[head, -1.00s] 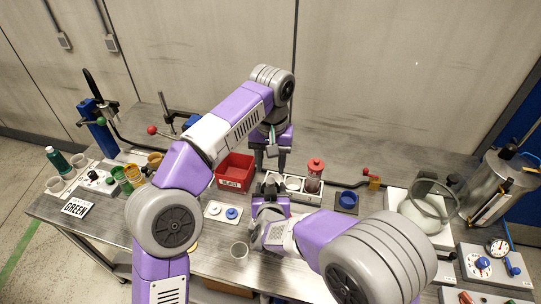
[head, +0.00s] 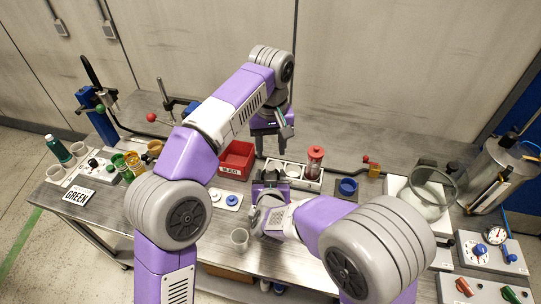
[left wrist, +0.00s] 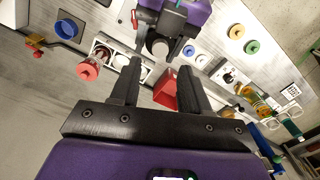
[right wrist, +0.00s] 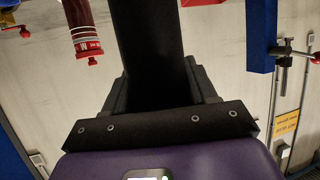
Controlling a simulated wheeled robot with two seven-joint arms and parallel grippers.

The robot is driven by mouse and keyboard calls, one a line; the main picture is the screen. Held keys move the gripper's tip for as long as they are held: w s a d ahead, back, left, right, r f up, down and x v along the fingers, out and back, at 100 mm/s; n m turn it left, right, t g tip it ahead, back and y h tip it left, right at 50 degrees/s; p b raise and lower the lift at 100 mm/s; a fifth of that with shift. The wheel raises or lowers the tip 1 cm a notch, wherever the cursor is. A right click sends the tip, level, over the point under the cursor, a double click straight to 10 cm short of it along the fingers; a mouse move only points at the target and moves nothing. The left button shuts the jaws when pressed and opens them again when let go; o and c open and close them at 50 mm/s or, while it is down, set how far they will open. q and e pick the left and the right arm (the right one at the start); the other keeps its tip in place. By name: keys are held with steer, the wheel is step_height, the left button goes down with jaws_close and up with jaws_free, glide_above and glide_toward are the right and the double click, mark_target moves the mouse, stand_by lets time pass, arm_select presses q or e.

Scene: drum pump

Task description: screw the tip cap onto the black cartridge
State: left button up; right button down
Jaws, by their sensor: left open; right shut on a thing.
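My right gripper (head: 270,179) is shut on the black cartridge, low over the middle of the bench. The black cartridge (right wrist: 147,50) fills the middle of the right wrist view, and its round grey end (left wrist: 160,47) faces the left wrist camera. My left gripper (head: 271,146) is open, pointing down just behind and above the right one. In the left wrist view nothing sits between its fingers (left wrist: 158,82). A white cap (head: 214,195) and a blue cap (head: 232,199) sit on a pale plate left of the right gripper. I cannot tell which is the tip cap.
A red bin (head: 237,157) stands left of the left gripper. A pale tray (head: 311,185) with a red-topped cylinder (head: 315,160) is behind the right gripper. A blue cup (head: 348,187) is to its right.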

mark_target(270, 167)
arm_select(q)
steer(key=shift+f, duration=3.3)
jaws_close()
steer(key=m, duration=0.6)
steer(key=shift+m, duration=0.4)
steer(key=shift+o, duration=0.3)
jaws_free()
